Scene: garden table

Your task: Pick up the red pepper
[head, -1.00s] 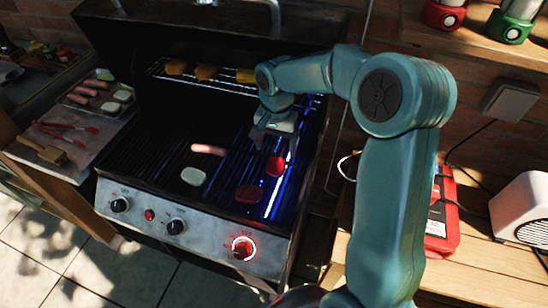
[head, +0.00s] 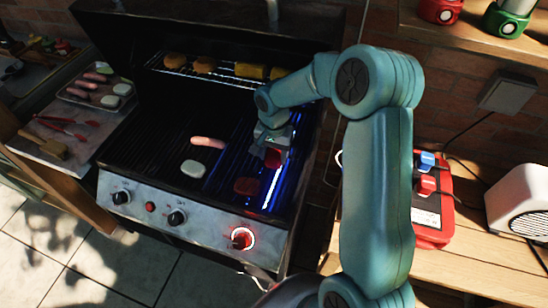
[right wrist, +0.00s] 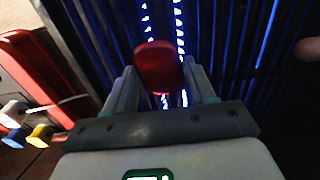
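The red pepper (head: 272,157) is at the right part of the grill grate, by a lit blue strip. It also shows in the right wrist view (right wrist: 158,67) between the two fingertips, with no clear gap on either side. My right gripper (head: 275,149) is down at the grate, its fingers shut on the pepper's sides. The pepper is low; I cannot tell whether it touches the bars. The fingers partly cover it in the head view. My left gripper is not in view.
On the grate (head: 160,152) lie a dark red flat piece (head: 247,187), a sausage (head: 208,142) and a white piece (head: 193,169). Yellow and orange food sits on the raised rack (head: 223,73). A tray (head: 65,98) stands left. A red case (head: 433,236) and white box (head: 518,207) stand right.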

